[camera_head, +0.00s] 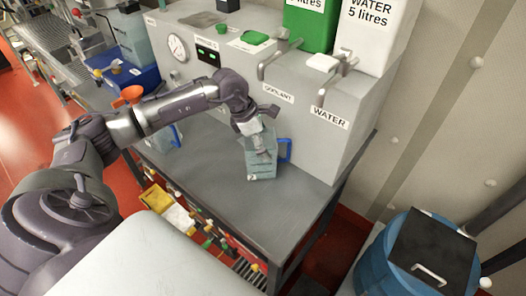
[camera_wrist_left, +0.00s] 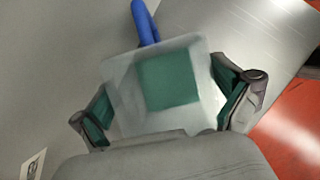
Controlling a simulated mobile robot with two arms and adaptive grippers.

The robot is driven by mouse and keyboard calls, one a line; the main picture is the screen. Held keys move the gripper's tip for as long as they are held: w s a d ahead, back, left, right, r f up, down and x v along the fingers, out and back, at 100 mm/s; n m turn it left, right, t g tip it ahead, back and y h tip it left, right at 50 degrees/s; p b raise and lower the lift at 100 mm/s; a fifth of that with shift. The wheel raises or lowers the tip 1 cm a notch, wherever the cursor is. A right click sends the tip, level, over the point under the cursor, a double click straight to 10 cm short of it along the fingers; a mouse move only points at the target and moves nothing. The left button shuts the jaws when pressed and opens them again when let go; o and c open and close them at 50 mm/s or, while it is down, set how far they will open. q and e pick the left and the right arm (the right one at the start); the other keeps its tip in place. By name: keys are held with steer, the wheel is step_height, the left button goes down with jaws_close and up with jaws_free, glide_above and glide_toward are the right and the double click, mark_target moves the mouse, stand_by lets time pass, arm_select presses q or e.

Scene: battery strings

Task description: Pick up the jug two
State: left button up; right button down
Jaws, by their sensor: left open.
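A clear square jug (camera_head: 262,165) with a blue handle stands on the grey bench below the coolant and water taps. My left gripper (camera_head: 258,142) is over it from above. In the left wrist view the jug (camera_wrist_left: 118,80) is between the two open fingers of the gripper (camera_wrist_left: 165,108), with its green inside seen from above and its blue handle at the top. The right finger is close to the jug's side; I cannot tell whether it touches. A second jug (camera_head: 166,138) with a blue handle is partly hidden behind my left arm. My right gripper is not in view.
The grey tank unit (camera_head: 330,150) with the coolant tap (camera_head: 275,58) and water tap (camera_head: 335,70) rises behind the jug. Green and white containers stand on top. A blue barrel (camera_head: 400,262) is at lower right. The bench (camera_head: 215,185) is clear left of the jug.

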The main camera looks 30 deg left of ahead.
arm_select(q)
steer(key=shift+x, duration=0.85)
steer(key=shift+r, duration=0.15)
steer(key=c, duration=1.3)
